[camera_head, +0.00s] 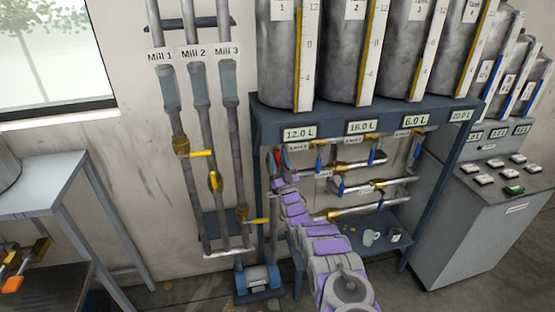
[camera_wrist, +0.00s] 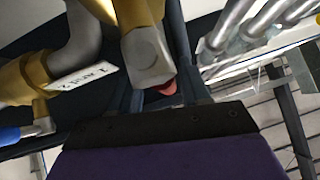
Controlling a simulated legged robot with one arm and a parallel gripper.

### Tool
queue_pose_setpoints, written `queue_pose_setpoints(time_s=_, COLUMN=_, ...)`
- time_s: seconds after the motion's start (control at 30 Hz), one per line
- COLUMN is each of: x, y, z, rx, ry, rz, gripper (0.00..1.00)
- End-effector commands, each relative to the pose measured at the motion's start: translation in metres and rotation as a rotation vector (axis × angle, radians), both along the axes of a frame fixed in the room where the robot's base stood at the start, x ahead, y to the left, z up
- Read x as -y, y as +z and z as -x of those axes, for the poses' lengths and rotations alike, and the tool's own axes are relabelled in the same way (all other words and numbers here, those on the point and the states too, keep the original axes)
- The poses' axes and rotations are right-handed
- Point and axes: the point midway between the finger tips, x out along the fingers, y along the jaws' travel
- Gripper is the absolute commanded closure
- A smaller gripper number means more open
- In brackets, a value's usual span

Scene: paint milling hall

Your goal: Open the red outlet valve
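The red outlet valve handle (camera_head: 284,158) shows as a small red piece under the left end of the tank frame, just above the end of my arm. In the wrist view a red tip (camera_wrist: 168,88) shows below a grey and gold valve body (camera_wrist: 148,55); most of the handle is hidden. My gripper (camera_head: 278,181) is just below the handle in the head view. In the wrist view its dark edge and purple body fill the bottom, close to the red tip. I cannot tell whether they touch, or how far apart the fingers are.
Blue-handled valves (camera_head: 319,160) and brass-fitted pipes lie right of the arm. Vertical mill pipes with yellow handles (camera_head: 202,153) stand to the left. A blue pump (camera_head: 257,279) is on the floor. Mugs (camera_head: 371,237) stand on the lower shelf. A control cabinet (camera_head: 480,230) is at right.

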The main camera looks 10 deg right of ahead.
Motion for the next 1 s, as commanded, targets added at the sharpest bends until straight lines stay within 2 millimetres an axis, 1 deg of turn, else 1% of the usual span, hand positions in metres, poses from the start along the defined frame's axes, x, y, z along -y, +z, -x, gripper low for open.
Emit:
queue_pose_setpoints(time_s=0.2, x=-0.002, y=0.003, z=0.001, rx=0.004, ry=0.002, rz=0.001, gripper=0.53)
queue_pose_setpoints(time_s=0.37, x=-0.001, y=-0.003, z=0.006, rx=0.003, ry=0.002, rz=0.001, gripper=0.53)
queue_pose_setpoints(time_s=0.53, x=0.003, y=-0.018, z=0.022, rx=0.002, ry=0.001, rz=0.0, gripper=0.53)
queue_pose_setpoints(time_s=0.6, x=0.005, y=-0.031, z=0.032, rx=-0.003, ry=0.001, rz=0.001, gripper=0.53)
queue_pose_setpoints(time_s=0.67, x=0.007, y=-0.039, z=0.041, rx=0.0, ry=0.001, rz=0.0, gripper=0.53)
queue_pose_setpoints(time_s=0.93, x=0.016, y=-0.084, z=0.083, rx=-0.002, ry=-0.001, rz=-0.002, gripper=0.53)
queue_pose_setpoints(time_s=1.0, x=0.018, y=-0.085, z=0.084, rx=0.0, ry=0.0, rz=0.003, gripper=0.53)
